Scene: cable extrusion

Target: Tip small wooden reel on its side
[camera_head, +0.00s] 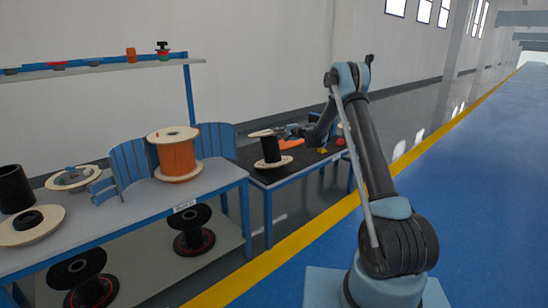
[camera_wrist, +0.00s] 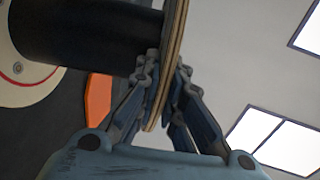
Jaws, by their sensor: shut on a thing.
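The small wooden reel (camera_head: 270,150) has a black core and pale wooden flanges. It stands roughly upright on the dark-topped table at the middle of the head view; a slight tilt cannot be ruled out. My gripper (camera_head: 285,132) reaches it from the right at the upper flange. In the wrist view my gripper (camera_wrist: 163,75) has its fingers on both sides of that flange's edge (camera_wrist: 175,55) and is shut on it. The black core (camera_wrist: 90,35) runs left to the other flange (camera_wrist: 30,85), partly out of frame.
An orange item (camera_head: 291,144) lies on the dark table (camera_head: 262,178) just behind the reel, with small coloured things to its right. The grey-topped bench (camera_head: 130,208) at left holds a large orange reel (camera_head: 176,155), blue curved panels and black-cored reels. More reels lie beneath.

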